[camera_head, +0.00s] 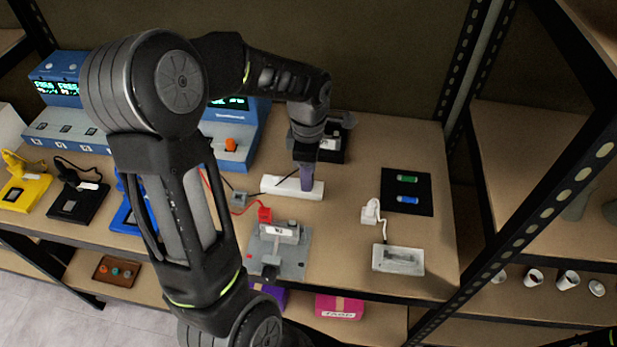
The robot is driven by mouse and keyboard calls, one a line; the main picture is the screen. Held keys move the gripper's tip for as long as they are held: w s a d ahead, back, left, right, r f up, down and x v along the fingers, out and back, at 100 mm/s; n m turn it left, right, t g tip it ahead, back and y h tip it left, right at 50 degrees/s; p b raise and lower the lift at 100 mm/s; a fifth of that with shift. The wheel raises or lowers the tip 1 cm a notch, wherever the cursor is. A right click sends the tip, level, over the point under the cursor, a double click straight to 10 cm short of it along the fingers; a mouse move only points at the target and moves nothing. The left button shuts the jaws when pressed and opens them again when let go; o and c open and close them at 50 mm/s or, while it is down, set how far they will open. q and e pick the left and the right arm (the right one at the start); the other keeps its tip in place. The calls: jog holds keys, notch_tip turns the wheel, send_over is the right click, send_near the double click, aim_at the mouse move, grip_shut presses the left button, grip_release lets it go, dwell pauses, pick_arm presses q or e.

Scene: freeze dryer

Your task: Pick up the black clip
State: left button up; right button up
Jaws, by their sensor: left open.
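My left gripper (306,178) comes down over a white block (278,186) on the table, with its purple-grey fingers pointing down at the block's right half. It is open; the fingers overlap from this angle, so the gap between them is hidden. A thin dark piece (287,179) lies slanting across the white block, just left of the fingers. It may be the black clip, but it is too small to be sure. I cannot tell whether the fingers touch it. My right gripper is not in view.
A grey device (279,250) with a red plug (264,214) stands in front. A black mat (406,191) with green and blue pieces, a white plug (370,212) and a grey-white box (398,260) are on the right. Blue machines (228,143) stand behind my left arm.

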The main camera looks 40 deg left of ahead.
pick_arm(q)
jog(key=shift+f, duration=0.75)
jog(key=shift+c, duration=0.2)
grip_shut()
